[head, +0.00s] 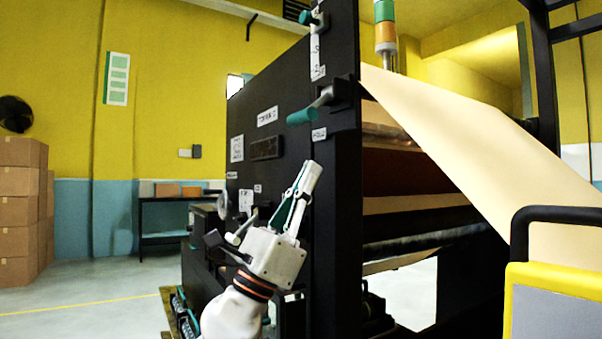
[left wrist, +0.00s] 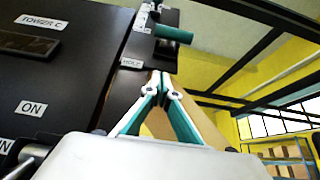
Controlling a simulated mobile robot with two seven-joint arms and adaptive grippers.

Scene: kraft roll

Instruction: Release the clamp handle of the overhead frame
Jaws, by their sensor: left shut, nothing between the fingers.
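Two handles with teal grips are on the black machine frame (head: 338,200). The lower one (head: 302,115) sticks out to the left from a dark block near the frame's edge, and the upper one (head: 308,18) is near the top of the picture. I cannot tell which is the clamp handle. My left gripper (head: 306,172) points up, below the lower handle and apart from it. In the left wrist view, the white fingers with teal pads (left wrist: 161,80) meet at their tips, empty. A teal grip (left wrist: 173,34) shows beyond them. My right gripper is not in view.
A brown paper web (head: 480,130) slopes down to the right from the machine. A yellow and grey unit with a black rail (head: 555,215) stands at the front right. Cardboard boxes (head: 20,210) are stacked at the far left. The floor at left is clear.

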